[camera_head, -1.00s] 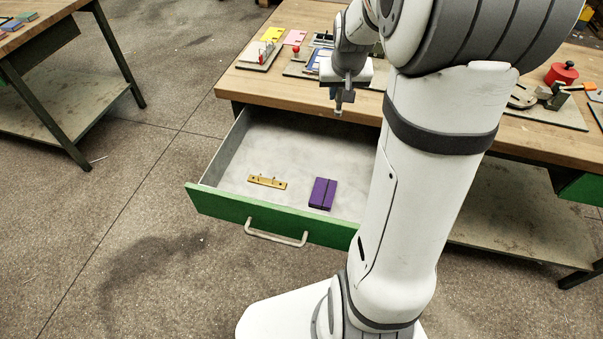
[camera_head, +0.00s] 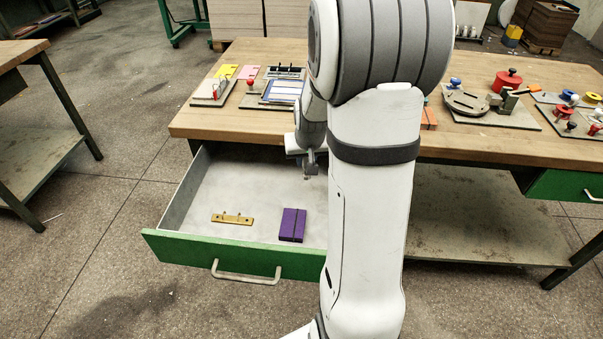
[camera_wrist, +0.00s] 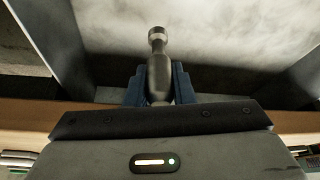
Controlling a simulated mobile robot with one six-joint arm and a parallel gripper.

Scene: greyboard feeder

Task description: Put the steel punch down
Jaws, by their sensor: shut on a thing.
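The steel punch (camera_wrist: 158,62) is a dark grey metal tool with a knurled, rounded end. In the wrist view it stands out from between the two blue fingers of my gripper (camera_wrist: 158,85), which is shut on it. In the head view my gripper (camera_head: 311,170) hangs over the back part of the open drawer (camera_head: 185,195), near the front edge of the bench. The punch is too small to make out clearly there. In the wrist view the pale drawer floor (camera_wrist: 220,30) lies beyond the punch, apart from it as far as I can tell.
A brass-coloured strip with pegs (camera_head: 232,219) and a purple block (camera_head: 292,225) lie near the drawer's green front (camera_head: 190,252). The drawer floor left of my gripper is clear. The wooden benchtop (camera_head: 210,121) carries several fixtures. My arm hides the drawer's right side.

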